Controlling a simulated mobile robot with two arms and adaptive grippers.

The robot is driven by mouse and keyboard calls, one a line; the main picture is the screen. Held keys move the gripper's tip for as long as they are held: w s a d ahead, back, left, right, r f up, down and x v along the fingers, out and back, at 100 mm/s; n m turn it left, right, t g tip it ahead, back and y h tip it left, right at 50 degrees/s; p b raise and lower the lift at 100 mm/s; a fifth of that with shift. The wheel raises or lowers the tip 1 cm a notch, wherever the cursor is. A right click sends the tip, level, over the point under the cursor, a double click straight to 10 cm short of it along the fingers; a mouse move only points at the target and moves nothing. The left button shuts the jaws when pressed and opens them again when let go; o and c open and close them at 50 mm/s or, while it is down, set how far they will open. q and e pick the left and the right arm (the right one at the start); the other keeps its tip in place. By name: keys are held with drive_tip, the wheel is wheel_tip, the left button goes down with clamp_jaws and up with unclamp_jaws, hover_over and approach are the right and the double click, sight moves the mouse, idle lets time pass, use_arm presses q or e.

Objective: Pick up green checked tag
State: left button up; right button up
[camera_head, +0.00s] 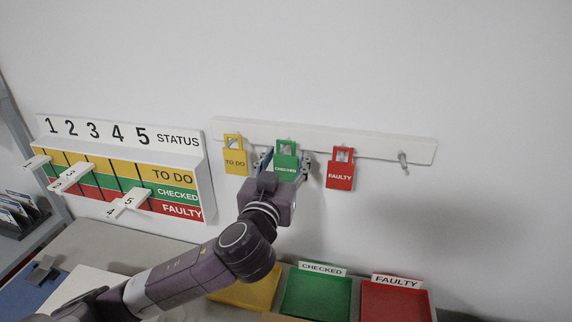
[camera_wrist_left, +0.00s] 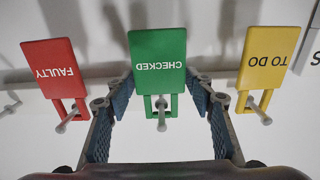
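The green CHECKED tag (camera_head: 286,161) hangs on a peg of the white wall rail, between the yellow and red tags. In the left wrist view the green tag (camera_wrist_left: 158,62) appears upside down, with its peg through the cut-out. My left gripper (camera_head: 285,165) is at the green tag, one finger on each side. In the left wrist view the fingers of my left gripper (camera_wrist_left: 160,95) are spread, with gaps between them and the tag's narrower frame part. It holds nothing. My right gripper is not in view.
The yellow TO DO tag (camera_head: 235,160) and red FAULTY tag (camera_head: 340,172) hang close on either side. The rail's right peg (camera_head: 403,162) is empty. A status board (camera_head: 208,180) is at the left. Yellow, green (camera_head: 345,300) and red trays stand below.

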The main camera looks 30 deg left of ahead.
use_arm(q)
drive_tip(key=c, duration=0.6)
